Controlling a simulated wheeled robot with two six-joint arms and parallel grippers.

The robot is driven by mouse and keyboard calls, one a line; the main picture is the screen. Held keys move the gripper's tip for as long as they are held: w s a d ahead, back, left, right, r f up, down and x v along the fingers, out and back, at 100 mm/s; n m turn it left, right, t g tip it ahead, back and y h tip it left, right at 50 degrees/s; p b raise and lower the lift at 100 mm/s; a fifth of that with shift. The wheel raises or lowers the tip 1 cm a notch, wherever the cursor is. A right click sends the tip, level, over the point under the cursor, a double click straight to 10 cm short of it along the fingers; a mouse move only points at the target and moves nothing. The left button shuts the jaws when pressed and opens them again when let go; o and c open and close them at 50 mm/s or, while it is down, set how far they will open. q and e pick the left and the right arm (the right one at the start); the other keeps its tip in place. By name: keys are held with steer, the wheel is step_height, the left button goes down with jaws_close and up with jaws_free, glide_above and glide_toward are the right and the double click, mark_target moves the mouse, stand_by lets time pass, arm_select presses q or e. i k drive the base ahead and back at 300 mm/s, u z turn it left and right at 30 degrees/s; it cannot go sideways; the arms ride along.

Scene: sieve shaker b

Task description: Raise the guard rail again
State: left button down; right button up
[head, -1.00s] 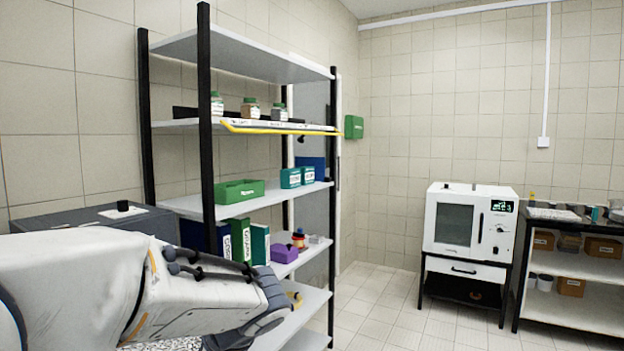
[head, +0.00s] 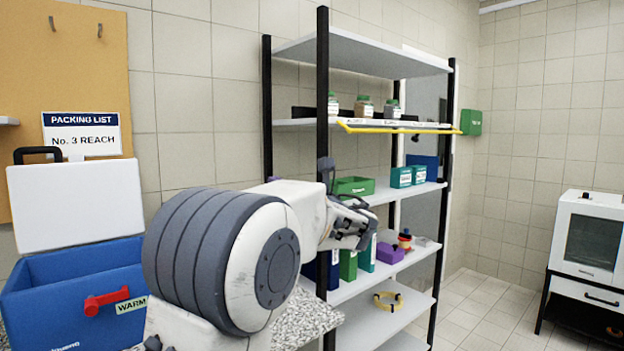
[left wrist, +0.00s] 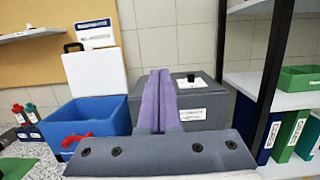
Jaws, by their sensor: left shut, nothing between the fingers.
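The yellow guard rail (head: 400,130) runs along the front of the shelf that holds the jars. It lies low, about level with the white shelf edge, and its left end stands out from the front black post. My left gripper (head: 352,222) is in front of the rack, lower than the rail and apart from it in the picture. In the left wrist view its two purple fingers (left wrist: 160,78) are pressed together with nothing between them. The rail does not show in the left wrist view. My right gripper is in neither view.
Jars (head: 364,106) stand behind the rail. Green boxes (head: 354,186) and binders (head: 348,264) fill lower shelves. A blue case (head: 80,285) with its lid open stands left. A grey box (left wrist: 205,110) lies beyond my fingers.

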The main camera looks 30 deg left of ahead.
mark_target(415, 138)
steer(key=z, duration=0.5)
steer(key=i, duration=0.95)
steer(key=z, duration=0.45)
steer(key=i, duration=1.05)
steer(key=u, duration=0.6)
steer(key=i, duration=0.65)
steer(key=u, duration=0.35)
